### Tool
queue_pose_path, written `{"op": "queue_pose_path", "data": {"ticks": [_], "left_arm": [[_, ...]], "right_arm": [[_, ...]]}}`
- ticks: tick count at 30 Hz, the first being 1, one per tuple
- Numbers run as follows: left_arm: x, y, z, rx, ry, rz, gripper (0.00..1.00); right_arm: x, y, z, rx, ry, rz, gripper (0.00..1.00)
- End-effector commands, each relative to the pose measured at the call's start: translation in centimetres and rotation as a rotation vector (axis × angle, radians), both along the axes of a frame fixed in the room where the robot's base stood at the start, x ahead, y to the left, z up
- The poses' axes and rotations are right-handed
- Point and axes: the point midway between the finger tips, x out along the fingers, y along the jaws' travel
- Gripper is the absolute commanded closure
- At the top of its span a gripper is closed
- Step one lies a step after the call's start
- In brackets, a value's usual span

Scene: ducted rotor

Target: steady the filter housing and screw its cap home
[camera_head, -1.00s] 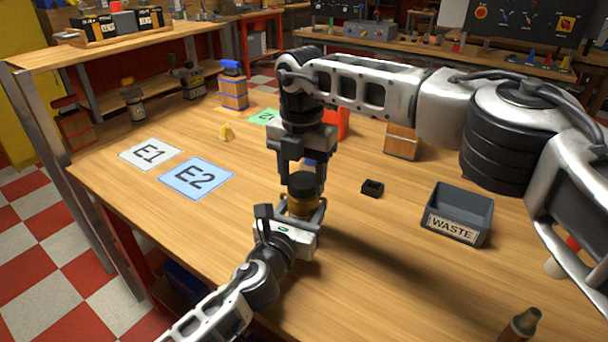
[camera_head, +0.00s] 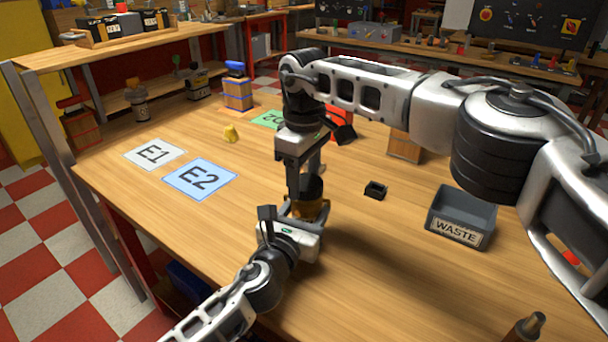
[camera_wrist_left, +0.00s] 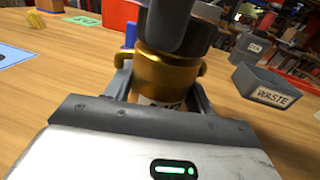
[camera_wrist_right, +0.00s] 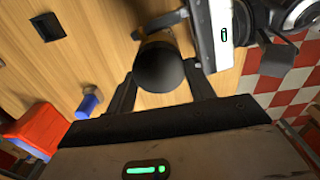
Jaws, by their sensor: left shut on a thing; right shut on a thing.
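The filter housing (camera_head: 311,211) is a golden-brown cylinder standing on the wooden table. It also shows in the left wrist view (camera_wrist_left: 163,80), with a side lug and a partly hidden pale label. My left gripper (camera_head: 297,214) is shut around its body from the near side. The black cap (camera_head: 314,187) sits on top of the housing; the right wrist view shows its round top (camera_wrist_right: 160,68). My right gripper (camera_head: 304,176) points down from above and is shut on the cap.
A grey WASTE bin (camera_head: 461,216) and a small black tray (camera_head: 375,191) stand to the right. A red bin (camera_wrist_right: 38,128) and a blue piece (camera_wrist_right: 89,103) are close by.

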Motion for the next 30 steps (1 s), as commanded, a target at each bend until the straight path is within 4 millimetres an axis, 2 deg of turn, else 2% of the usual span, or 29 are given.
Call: {"op": "queue_pose_path", "data": {"ticks": [1,2,3,4,14,24,30], "left_arm": [[0.0,0.1,-0.2,0.001,0.004,0.002,1.0],[0.0,0.1,-0.2,0.001,0.004,0.002,1.0],[0.0,0.1,-0.2,0.001,0.004,0.002,1.0],[0.0,0.1,-0.2,0.001,0.004,0.002,1.0],[0.0,0.1,-0.2,0.002,0.004,0.001,1.0],[0.0,0.0,-0.2,0.002,0.004,0.001,1.0],[0.0,0.0,-0.2,0.002,0.004,0.001,1.0]], "right_arm": [[0.0,0.0,0.1,0.0,0.0,0.001,0.69],[0.0,0.0,0.1,0.0,0.0,0.001,0.41],[0.0,0.0,0.1,0.0,0.0,0.002,0.3],[0.0,0.0,0.0,0.0,0.0,0.002,0.25],[0.0,0.0,0.3,0.001,-0.001,0.003,0.25],[0.0,0.0,4.2,0.001,-0.002,0.002,0.25],[0.0,0.0,4.5,0.001,0.001,0.003,0.25]]}}
